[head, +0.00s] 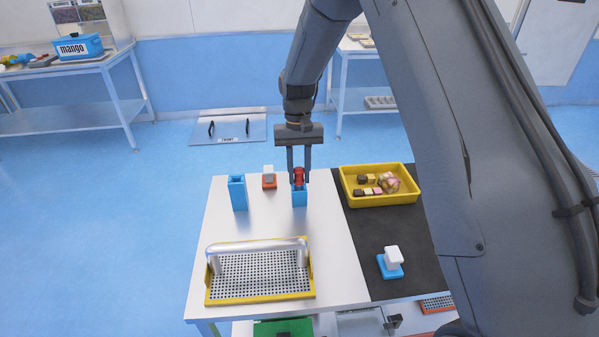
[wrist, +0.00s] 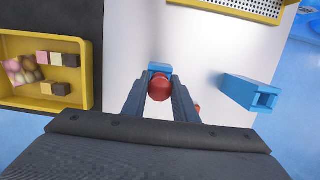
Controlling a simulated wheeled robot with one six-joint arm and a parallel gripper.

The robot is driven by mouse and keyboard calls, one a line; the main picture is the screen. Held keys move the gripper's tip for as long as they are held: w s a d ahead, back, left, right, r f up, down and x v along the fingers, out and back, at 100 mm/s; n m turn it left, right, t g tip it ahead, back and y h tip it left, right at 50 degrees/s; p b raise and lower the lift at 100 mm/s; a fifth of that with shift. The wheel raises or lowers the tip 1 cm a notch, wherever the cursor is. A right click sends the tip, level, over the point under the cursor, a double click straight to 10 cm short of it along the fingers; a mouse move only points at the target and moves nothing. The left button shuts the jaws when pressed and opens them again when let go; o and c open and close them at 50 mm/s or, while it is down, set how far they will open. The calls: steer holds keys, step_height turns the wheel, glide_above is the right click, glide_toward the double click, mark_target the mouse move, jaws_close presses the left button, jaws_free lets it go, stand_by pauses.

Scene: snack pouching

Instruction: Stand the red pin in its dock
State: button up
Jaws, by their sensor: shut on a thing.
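My gripper (head: 299,178) is shut on the red pin (head: 299,175), whose round red head also shows between the fingers in the wrist view (wrist: 159,88). The pin is over a blue block-shaped dock (head: 299,198), which shows just beyond the pin in the wrist view (wrist: 160,67). The fingers and pin hide the dock's top, so I cannot tell whether the pin's lower end is inside it. A second blue dock (head: 238,194), upright with an open top, stands to the left. It appears at the right in the wrist view (wrist: 249,92).
A yellow tray (head: 348,196) with sweets and small blocks is at the right on a dark mat (head: 365,245). A perforated yellow-edged rack (head: 260,288) with a silver bar is at the front. A small red-based item (head: 269,183) stands between the docks. A blue-based white block (head: 391,265) sits front right.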

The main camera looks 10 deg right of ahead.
steer(key=shift+f+b, duration=0.35)
steer(key=shift+f, duration=0.6)
steer(key=o, duration=1.2)
steer(key=shift+c, duration=0.2)
steer(key=r+b, duration=0.1)
steer(key=r, duration=0.3)
steer(key=w+r+b, duration=0.1)
steer(key=r, duration=0.2)
steer(key=shift+w+r+b, duration=0.1)
steer(key=shift+b, duration=0.2)
steer(key=shift+r, duration=0.25)
